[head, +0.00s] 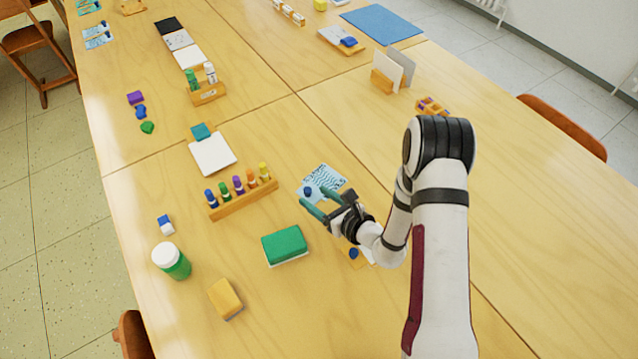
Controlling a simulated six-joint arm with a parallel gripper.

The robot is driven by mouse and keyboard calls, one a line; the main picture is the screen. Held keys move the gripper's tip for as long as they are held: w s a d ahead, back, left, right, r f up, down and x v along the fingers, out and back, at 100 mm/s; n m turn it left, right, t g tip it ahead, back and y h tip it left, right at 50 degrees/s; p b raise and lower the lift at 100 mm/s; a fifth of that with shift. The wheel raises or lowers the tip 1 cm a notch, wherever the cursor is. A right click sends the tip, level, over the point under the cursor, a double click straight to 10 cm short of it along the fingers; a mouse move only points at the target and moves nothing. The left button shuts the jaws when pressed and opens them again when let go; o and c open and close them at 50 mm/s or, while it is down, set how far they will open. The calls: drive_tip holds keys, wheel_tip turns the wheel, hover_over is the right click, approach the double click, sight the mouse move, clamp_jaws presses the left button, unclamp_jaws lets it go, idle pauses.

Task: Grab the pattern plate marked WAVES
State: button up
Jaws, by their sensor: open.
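A light blue plate with dark wavy lines (327,177) lies on the table in the middle of the head view. It has a dark blue knob (307,191) on its near left part. No lettering on it can be read. My gripper (315,200), with teal fingers, is open at the plate's near side. Its fingers show over the plate's near part, about the knob. I cannot tell whether they touch it. Another plate with a blue knob (353,254) lies below my gripper, largely hidden by my arm.
A marker rack (243,201) stands left of the plate, and a green sponge block (284,244) lies nearer. A white-lidded green jar (171,261) and yellow block (225,298) are front left. Upright cards (392,70) stand behind. Table right of the plate is mostly clear.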

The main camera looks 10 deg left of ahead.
drive_tip(key=x, duration=0.3)
drive_tip(key=shift+d, duration=0.1)
clamp_jaws()
